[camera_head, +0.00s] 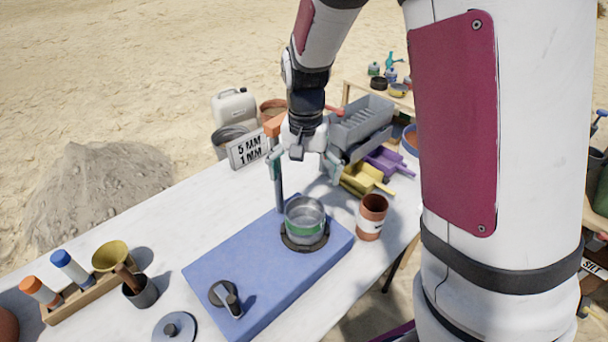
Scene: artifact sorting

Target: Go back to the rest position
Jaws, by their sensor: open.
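My gripper (305,172) hangs from my arm above the white table, over the far side of the blue mat-like base (216,264). Its two fingers are spread apart with nothing visible between them. Below it, a metal sieve cup with a green band (305,222) sits upright on a dark ring on the blue base. The gripper is above the cup and appears apart from it. My large white arm link fills the right of the view and hides part of the scene behind it.
A brown cup with a white label (371,216) stands right of the base. Yellow (364,178) and purple (385,162) scoops and a grey sluice-like box (362,122) lie behind. A sign (249,149) stands at the far edge. A wooden rack (75,304) stands at left.

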